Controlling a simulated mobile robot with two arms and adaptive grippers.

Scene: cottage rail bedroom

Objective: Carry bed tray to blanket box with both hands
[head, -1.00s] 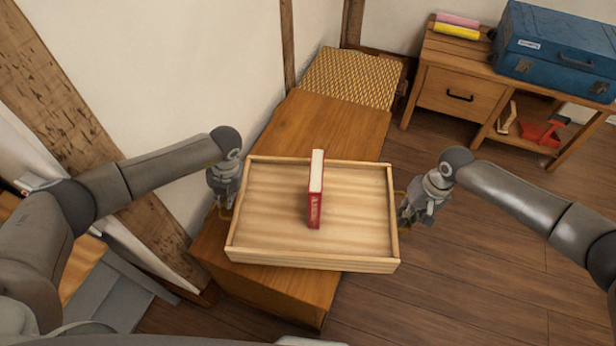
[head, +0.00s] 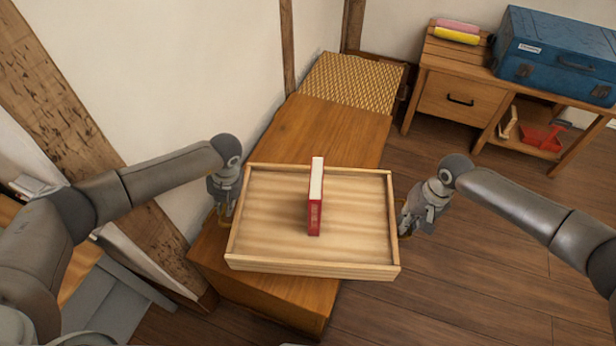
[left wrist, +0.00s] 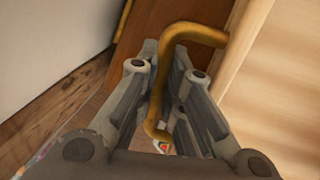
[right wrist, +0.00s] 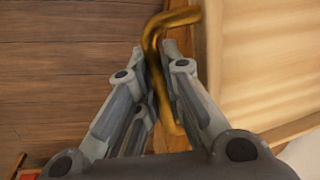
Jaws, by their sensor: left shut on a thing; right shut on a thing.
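The bed tray (head: 270,225) is a pale wooden tray with low walls, and a red book (head: 314,215) stands upright on it near the middle. The blanket box (head: 335,130) is the long brown wooden box below and behind the tray. The tray appears over its near part; I cannot tell whether they touch. My left gripper (head: 226,212) is shut on the brass handle (left wrist: 197,34) at the tray's left side. My right gripper (head: 406,222) is shut on the brass handle (right wrist: 157,62) at the right side.
A woven-topped piece (head: 352,80) stands beyond the box's far end. A white wall and timber posts run close along the left. A wooden desk (head: 460,95) with a blue case (head: 555,60) stands at the back right. The wood floor (head: 490,240) at right is clear.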

